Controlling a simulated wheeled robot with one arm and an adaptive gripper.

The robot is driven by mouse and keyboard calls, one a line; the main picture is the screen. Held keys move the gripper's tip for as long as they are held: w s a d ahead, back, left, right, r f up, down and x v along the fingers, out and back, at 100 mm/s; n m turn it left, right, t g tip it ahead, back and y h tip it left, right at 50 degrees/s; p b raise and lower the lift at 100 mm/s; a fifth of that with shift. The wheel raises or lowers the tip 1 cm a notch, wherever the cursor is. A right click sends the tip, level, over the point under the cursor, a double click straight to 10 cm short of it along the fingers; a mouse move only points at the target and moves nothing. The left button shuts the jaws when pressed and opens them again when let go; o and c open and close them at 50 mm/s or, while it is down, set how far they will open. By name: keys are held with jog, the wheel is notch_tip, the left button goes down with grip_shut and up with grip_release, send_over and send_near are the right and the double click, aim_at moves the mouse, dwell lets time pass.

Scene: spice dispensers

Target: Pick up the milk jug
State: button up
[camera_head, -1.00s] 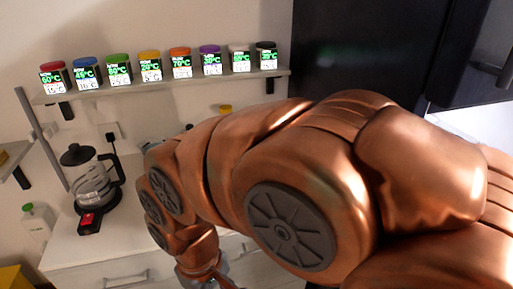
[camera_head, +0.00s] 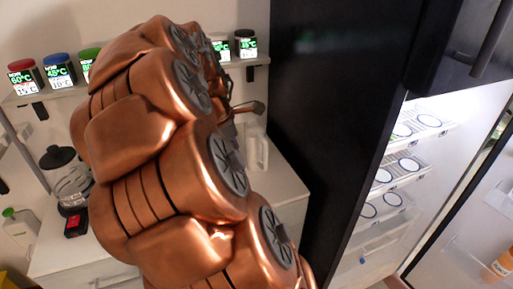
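A white jug with a handle (camera_head: 258,150), which looks like the milk jug, stands on the counter beside the black fridge. Its left side is partly hidden by my arm. My gripper (camera_head: 246,108) shows only in part beyond my copper arm, as dark finger pieces above the jug in the picture. I cannot tell whether it is open or shut, and I see nothing held in it. Whether it touches the jug is unclear, but a gap shows between them in the picture.
Spice dispensers with lit labels (camera_head: 25,78) line a wall shelf (camera_head: 60,94). A coffee pot (camera_head: 70,180) and a green-capped bottle (camera_head: 20,225) are at left. The tall black fridge (camera_head: 325,100) stands right of the counter (camera_head: 285,185), with lit shelves (camera_head: 405,175).

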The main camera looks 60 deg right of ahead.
aim_at(266, 156)
jog(key=d+n, duration=0.4)
jog(key=d, duration=0.5)
jog(key=shift+n+g+h, duration=0.3)
jog(key=shift+h, duration=0.2)
jog(key=p+x, duration=0.3)
jog(key=x, duration=0.9)
jog(key=shift+w+d+f, duration=0.1)
jog(key=shift+w+d, duration=0.05)
jog(key=shift+d, duration=0.1)
jog(key=shift+c, duration=0.3)
grip_shut()
